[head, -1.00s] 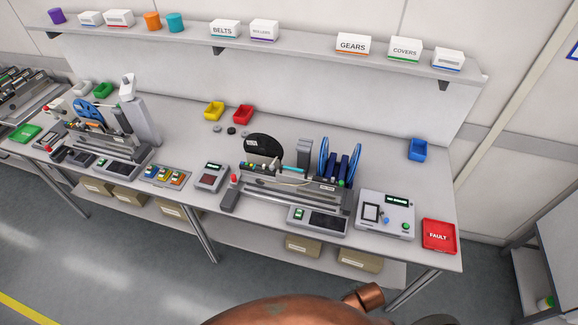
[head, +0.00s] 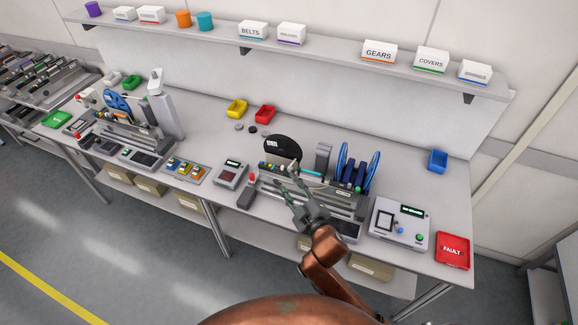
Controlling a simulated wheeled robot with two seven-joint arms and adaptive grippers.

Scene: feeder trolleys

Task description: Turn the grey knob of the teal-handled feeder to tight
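The right-hand feeder (head: 335,188) stands on the workbench with a black disc, blue reels and a small teal strip (head: 311,174) near its middle. I take this strip for the teal handle, but it is too small to be sure. The grey knob cannot be made out. My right gripper (head: 291,182) is over the front of this feeder, its fingers apart with nothing seen between them. The gripper and arm hide part of the feeder's front and the unit before it. Whether it touches the feeder cannot be told. My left gripper is not in view.
A grey panel unit (head: 417,216) and the red FAULT tray (head: 453,251) are to the right. A small display unit (head: 229,175) is to the left. Another feeder (head: 125,130) stands farther left. A shelf (head: 330,47) runs above the bench (head: 200,200).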

